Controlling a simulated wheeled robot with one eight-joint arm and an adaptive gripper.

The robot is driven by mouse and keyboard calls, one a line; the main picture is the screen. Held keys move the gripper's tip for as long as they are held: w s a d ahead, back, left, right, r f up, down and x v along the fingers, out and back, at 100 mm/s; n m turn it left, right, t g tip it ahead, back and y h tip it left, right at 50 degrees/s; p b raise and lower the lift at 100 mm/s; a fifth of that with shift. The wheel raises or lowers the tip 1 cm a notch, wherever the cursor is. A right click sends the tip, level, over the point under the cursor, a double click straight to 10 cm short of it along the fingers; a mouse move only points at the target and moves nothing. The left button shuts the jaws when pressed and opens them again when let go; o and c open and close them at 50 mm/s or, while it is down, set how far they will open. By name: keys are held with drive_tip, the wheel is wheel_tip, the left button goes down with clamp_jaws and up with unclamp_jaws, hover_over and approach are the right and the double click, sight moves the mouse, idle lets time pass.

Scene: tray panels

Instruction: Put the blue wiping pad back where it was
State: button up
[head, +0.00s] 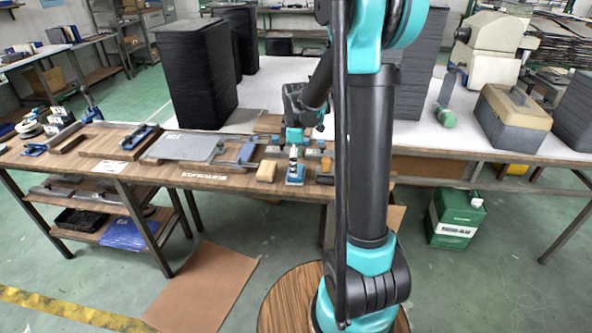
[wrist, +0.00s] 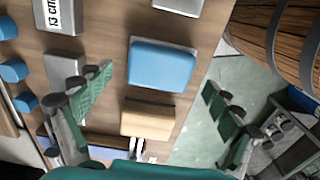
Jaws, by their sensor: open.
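The blue wiping pad (wrist: 162,65) is a rounded rectangular block with a pale edge, on the wooden surface in the wrist view. A tan block (wrist: 148,117) lies beside it, just below it in the picture. My gripper (wrist: 157,80) is open, with one green-padded finger to the left and one to the right of the pad and the tan block. Nothing is between the fingers in their grip. I cannot tell the height over the pad. In the head view, a tan block (head: 266,171) sits near the bench's front edge; I cannot pick out the pad there with certainty.
A grey plate (head: 188,147) lies on the bench left of my arm. Blue round parts (wrist: 13,71) and a labelled grey piece (wrist: 62,15) lie left of the pad. Tall black stacks (head: 195,75) stand behind. A wooden barrel-like form (wrist: 275,35) is at upper right.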

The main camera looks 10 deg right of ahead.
wheel_tip(320, 180, up, 9)
drive_tip(key=s+d+f+m+t, duration=0.2)
drive_tip(key=s+f+m, duration=0.3)
drive_tip(key=s, duration=0.6)
drive_tip(key=s+d+f+m+t, duration=0.2)
drive_tip(key=s+f+m, duration=0.4)
drive_tip(key=s+m, duration=0.3)
drive_tip(key=shift+s, duration=1)
drive_tip(key=shift+r, duration=0.1)
